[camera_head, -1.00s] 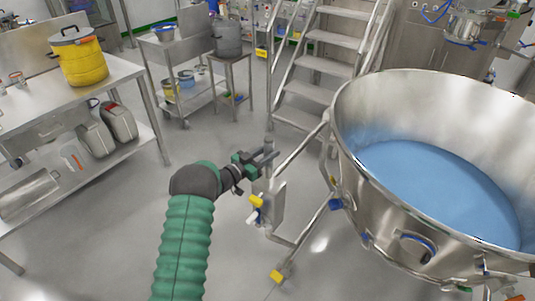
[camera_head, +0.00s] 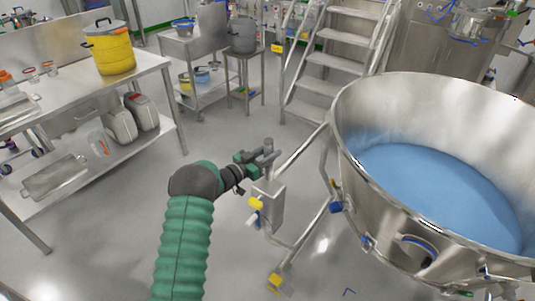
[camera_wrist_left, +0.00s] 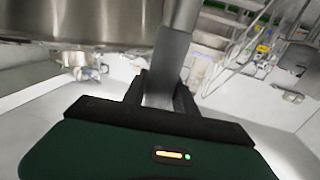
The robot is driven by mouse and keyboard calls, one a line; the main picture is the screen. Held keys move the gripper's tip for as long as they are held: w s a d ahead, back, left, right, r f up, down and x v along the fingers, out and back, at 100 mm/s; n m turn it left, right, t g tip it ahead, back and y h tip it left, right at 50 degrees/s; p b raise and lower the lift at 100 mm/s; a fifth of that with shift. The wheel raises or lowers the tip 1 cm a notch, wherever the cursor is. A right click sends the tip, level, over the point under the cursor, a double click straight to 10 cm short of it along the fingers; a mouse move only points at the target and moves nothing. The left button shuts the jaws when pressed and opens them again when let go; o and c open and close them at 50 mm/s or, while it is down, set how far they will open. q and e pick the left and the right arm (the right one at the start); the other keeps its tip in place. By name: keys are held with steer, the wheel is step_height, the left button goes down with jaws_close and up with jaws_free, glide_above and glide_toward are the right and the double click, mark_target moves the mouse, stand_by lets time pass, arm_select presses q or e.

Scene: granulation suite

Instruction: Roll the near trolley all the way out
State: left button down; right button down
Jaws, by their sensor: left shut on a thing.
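The near trolley carries a large steel bowl (camera_head: 345,130) with blue material (camera_head: 435,190) inside, at the right of the head view. Its tubular frame (camera_head: 303,152) runs along the bowl's left side, with a yellow-marked foot (camera_head: 279,281) low down. My left gripper (camera_head: 262,157) is shut on the trolley's upright handle post (camera_head: 268,146), beside the bowl. In the left wrist view, the dark fingers (camera_wrist_left: 158,92) close around a grey steel bar (camera_wrist_left: 168,62), and the bowl's underside (camera_wrist_left: 75,25) shows at upper left. My right gripper is not in view.
A steel bench (camera_head: 150,63) with a yellow container (camera_head: 112,52) stands at the left. A small cart (camera_head: 200,92) and a stand with a grey pot (camera_head: 243,35) are at the back. Steel stairs (camera_head: 330,62) rise behind the bowl. Floor between bench and trolley is clear.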

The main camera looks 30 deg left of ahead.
arm_select(q)
steer(key=shift+w+d+r, duration=0.25)
steer(key=shift+w+d, duration=0.05)
steer(key=shift+d, duration=0.15)
steer(key=c, duration=1)
jaws_free()
steer(key=shift+w+d+f, duration=0.1)
steer(key=shift+f, duration=0.05)
steer(key=v, duration=1.7)
